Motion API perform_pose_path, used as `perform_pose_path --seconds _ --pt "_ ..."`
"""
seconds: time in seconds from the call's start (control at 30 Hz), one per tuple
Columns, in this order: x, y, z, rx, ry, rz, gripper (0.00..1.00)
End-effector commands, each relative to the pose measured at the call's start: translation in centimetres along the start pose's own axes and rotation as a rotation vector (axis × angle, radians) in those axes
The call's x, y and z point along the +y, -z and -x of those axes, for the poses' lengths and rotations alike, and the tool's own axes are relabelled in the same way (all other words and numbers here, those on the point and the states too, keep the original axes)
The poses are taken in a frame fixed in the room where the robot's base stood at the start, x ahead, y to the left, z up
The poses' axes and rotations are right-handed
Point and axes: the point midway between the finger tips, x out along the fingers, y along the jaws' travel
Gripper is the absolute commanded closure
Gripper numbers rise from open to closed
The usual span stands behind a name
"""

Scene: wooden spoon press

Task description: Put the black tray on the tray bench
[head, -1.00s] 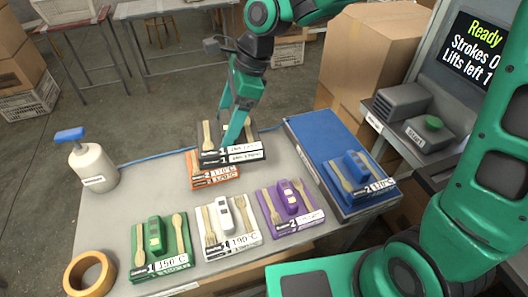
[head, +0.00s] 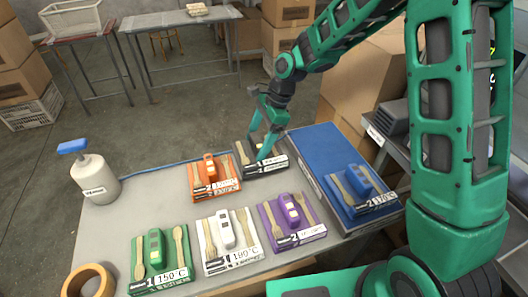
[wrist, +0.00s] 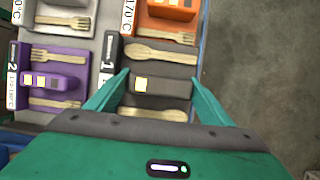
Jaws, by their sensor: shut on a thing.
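The black tray (head: 277,168), with wooden utensils and a dark block on it, is at the far edge of the grey bench (head: 120,221), between the orange tray and the blue slab. I take this grey bench for the tray bench. My gripper (head: 264,152) is over the black tray, fingers down, shut on its block. In the wrist view the black tray (wrist: 148,101) and its dark block (wrist: 160,88) lie between the fingertips of my gripper (wrist: 157,80). Whether the tray touches the bench or hangs just above it, I cannot tell.
Orange (head: 212,184), green (head: 156,262), white (head: 231,244) and purple (head: 291,221) trays stand on the bench. The blue slab (head: 325,150) carries a blue tray (head: 363,190). A white bottle (head: 95,178) and tape roll (head: 88,281) are at left. The bench's left middle is bare.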

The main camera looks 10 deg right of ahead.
Motion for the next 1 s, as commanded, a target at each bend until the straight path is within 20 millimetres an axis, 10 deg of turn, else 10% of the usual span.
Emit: perform_pose_path --seconds 0.97,1.0 --pt "-0.8 4.2 -4.3 -0.001 0.0 -0.001 0.62" --pt "-0.8 4.2 -4.3 -0.001 0.0 -0.001 0.21"
